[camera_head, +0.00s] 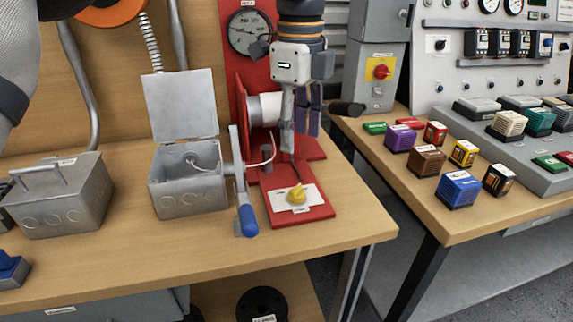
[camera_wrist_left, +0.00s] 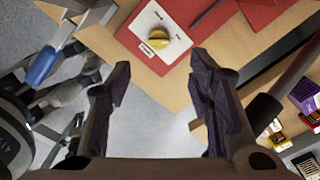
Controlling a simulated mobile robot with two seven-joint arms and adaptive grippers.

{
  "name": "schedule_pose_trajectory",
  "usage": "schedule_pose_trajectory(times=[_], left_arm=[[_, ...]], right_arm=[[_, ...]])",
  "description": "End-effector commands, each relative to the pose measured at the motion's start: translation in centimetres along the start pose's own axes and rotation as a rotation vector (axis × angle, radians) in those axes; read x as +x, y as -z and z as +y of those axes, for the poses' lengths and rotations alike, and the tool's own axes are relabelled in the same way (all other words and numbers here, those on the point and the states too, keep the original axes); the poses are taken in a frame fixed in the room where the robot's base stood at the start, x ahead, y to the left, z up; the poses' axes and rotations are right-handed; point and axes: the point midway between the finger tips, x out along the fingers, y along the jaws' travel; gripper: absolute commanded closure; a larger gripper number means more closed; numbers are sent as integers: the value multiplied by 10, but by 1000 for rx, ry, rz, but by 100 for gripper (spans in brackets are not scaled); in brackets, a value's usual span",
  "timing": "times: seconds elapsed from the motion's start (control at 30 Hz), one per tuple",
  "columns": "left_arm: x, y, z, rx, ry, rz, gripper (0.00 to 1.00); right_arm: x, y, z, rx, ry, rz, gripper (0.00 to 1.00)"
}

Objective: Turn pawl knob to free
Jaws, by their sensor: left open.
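The pawl knob (camera_head: 297,195) is yellow and sits on a white labelled plate (camera_head: 311,188) at the front of a red base (camera_head: 322,211). In the left wrist view the knob (camera_wrist_left: 158,38) shows at the upper middle, beyond the fingertips. My left gripper (camera_head: 300,140) hangs fingers-down above and behind the knob in the head view. Its two dark fingers are apart, with nothing between them in the left wrist view (camera_wrist_left: 160,66). The gripper does not touch the knob. The plate's lettering is too small to read. My right gripper is not in view.
A lever with a blue grip (camera_head: 248,221) stands left of the knob. A white drum (camera_head: 265,108) and a black handle (camera_head: 347,109) are near the gripper. An open grey box (camera_head: 188,195) is farther left. Coloured blocks (camera_head: 459,188) stand on the right bench.

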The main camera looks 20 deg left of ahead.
Motion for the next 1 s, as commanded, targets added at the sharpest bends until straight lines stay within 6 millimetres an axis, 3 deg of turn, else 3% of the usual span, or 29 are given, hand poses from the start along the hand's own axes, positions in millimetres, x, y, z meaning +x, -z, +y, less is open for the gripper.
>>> schedule_pose_trajectory(times=[0.17, 0.4, 0.6, 0.97, 1.0], left_arm=[[9, 0, 1, 2, -2, -2, 53], [69, 0, 1, 2, -3, -1, 53], [108, 0, 1, 0, -1, 0, 53], [120, 0, 0, -1, 1, -1, 53], [120, 0, 0, 0, 1, -1, 57]], right_arm=[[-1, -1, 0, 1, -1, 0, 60], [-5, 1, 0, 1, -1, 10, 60], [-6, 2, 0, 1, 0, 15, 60], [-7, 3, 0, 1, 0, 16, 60], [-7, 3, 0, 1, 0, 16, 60]])
